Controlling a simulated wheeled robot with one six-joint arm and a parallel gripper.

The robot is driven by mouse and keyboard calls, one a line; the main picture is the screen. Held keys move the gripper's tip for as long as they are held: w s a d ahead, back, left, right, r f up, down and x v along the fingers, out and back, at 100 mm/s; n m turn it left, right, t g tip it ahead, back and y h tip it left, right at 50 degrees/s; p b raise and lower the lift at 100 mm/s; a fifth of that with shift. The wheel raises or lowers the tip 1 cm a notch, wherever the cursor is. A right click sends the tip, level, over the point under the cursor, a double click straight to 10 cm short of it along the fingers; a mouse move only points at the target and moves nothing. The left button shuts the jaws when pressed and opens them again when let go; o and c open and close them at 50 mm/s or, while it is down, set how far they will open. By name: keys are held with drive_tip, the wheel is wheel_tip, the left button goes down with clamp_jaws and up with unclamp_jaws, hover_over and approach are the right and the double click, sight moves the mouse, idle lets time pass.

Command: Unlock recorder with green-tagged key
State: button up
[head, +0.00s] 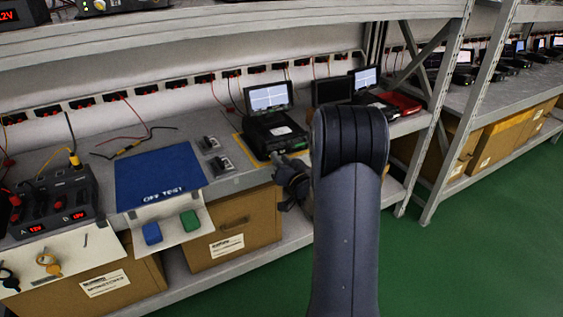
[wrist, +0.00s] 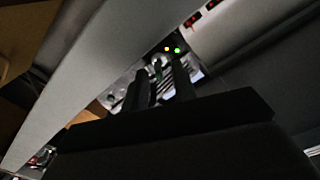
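The recorder (head: 272,132), a black box with a lit screen (head: 268,97), stands on the shelf inside a yellow outline. My gripper (head: 287,172) is at the shelf's front edge, just in front of the recorder; my arm hides part of this area. In the wrist view, the two dark fingers of my gripper (wrist: 162,80) show a gap with a small dark and greenish shape in it. I cannot tell whether it is held. Small orange and green lights show beyond the fingertips. A green tag-like block (head: 189,220) sits on a pale plate; no key shape is clear there.
A blue block (head: 152,233) is left of the green one. A blue "OFF TEST" mat (head: 158,175) and a power supply (head: 50,200) lie further left. A second dark screen (head: 332,91) and a red unit (head: 400,102) stand to the right. Cardboard boxes (head: 235,225) fill the lower shelf.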

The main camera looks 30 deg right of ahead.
drive_tip(key=shift+c, duration=0.3)
clamp_jaws()
drive_tip(key=shift+d+m+p, duration=0.1)
drive_tip(key=shift+m+p, duration=0.55)
drive_tip(key=shift+m, duration=1.55)
drive_tip(key=shift+o, duration=0.3)
unclamp_jaws()
drive_tip(key=s+p, duration=0.1)
drive_tip(key=s, duration=0.9)
drive_tip(key=shift+s+p, duration=0.3)
drive_tip(key=shift+s, duration=0.1)
drive_tip(key=shift+w, duration=0.1)
